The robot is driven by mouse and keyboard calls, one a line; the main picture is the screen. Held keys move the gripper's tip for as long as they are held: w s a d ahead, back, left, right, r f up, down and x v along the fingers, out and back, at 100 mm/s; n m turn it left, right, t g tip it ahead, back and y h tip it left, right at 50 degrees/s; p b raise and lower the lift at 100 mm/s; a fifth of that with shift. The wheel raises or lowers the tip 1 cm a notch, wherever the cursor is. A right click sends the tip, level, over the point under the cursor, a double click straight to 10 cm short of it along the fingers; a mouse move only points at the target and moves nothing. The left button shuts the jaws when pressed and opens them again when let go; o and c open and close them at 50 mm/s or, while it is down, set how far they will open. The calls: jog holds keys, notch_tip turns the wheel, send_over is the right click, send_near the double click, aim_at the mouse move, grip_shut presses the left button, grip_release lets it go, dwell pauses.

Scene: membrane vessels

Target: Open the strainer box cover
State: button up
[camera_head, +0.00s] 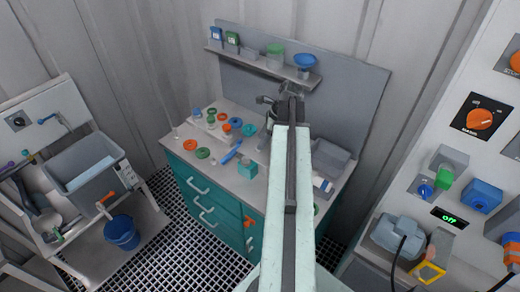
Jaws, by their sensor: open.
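My arm reaches up over the teal workbench (215,185). My gripper (274,104) is at its far end, in front of the grey back panel, small and partly hidden by my arm. It is open, and I see nothing held in it. I cannot tell for sure which thing is the strainer box. A small teal box (248,169) stands on the bench top, left of my arm and nearer than my gripper. A grey box-like thing (330,153) sits on the bench right of my arm. I cannot make out a cover on either.
Green, orange and blue round parts lie on the bench's left. A shelf (262,66) above holds a green bowl (275,50) and blue bowl (304,61). A grey tub (85,168) and blue bucket (122,232) are left. A white control panel (470,150) stands right. Grating floor shows between.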

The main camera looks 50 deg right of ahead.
jog(key=b+x, duration=0.2)
jog(key=x, duration=0.1)
jog(key=shift+w+f, duration=0.1)
jog(key=shift+f, duration=0.2)
jog(key=shift+r, duration=0.15)
grip_shut()
dwell(0.8)
jog(key=shift+d, duration=0.3)
jog(key=shift+a+r, duration=0.1)
jog(key=shift+a, duration=0.1)
